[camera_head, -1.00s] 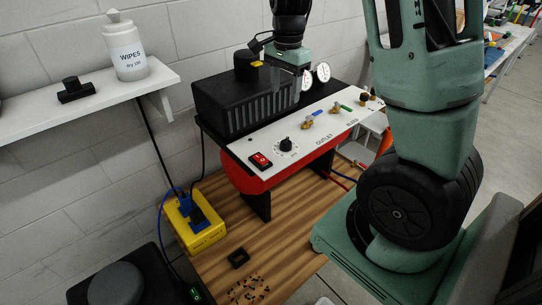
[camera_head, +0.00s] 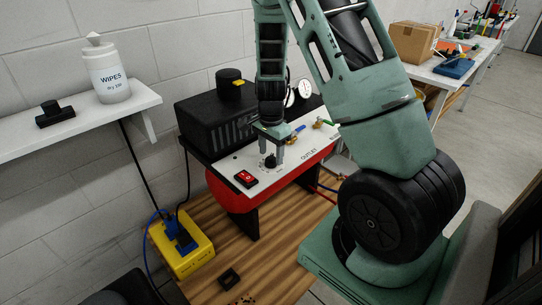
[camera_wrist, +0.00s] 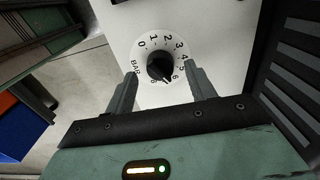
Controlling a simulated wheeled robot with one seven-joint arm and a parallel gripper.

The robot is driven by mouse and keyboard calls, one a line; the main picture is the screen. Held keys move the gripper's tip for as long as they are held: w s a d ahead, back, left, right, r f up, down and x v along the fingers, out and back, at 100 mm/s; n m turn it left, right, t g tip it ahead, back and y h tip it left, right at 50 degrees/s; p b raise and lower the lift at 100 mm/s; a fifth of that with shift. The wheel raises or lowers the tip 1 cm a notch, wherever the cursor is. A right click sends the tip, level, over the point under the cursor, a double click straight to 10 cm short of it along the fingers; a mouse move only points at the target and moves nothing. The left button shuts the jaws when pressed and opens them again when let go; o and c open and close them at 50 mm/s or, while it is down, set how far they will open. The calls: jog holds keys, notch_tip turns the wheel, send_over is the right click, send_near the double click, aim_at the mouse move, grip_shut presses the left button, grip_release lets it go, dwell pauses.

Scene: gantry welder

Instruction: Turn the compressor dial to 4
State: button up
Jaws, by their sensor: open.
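The compressor dial is a black knob (camera_wrist: 160,68) on a white panel with a ring of numbers and the word BAR. In the wrist view its narrow end seems to point down and slightly right, near the higher numbers; the exact reading is unclear. The dial also shows in the head view (camera_head: 270,162). My gripper (camera_wrist: 162,80) is open, with one finger on each side of the dial and clear gaps to the knob. In the head view my gripper (camera_head: 272,146) is pointing down over the dial.
A red rocker switch (camera_head: 246,179) sits left of the dial. The black ribbed housing (camera_head: 215,118) stands behind the panel. Valves (camera_head: 321,123) and gauges (camera_head: 304,88) are to the right. A yellow power box (camera_head: 185,253) stands on the wooden surface below.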

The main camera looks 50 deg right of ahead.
jog(key=shift+f, duration=0.85)
jog(key=shift+c, duration=0.3)
jog(key=c, duration=0.9)
jog(key=shift+n, duration=0.3)
jog(key=n+b, duration=0.1)
jog(key=n, duration=0.4)
jog(key=shift+n, duration=0.3)
jog(key=n, duration=0.5)
jog(key=shift+n, duration=0.4)
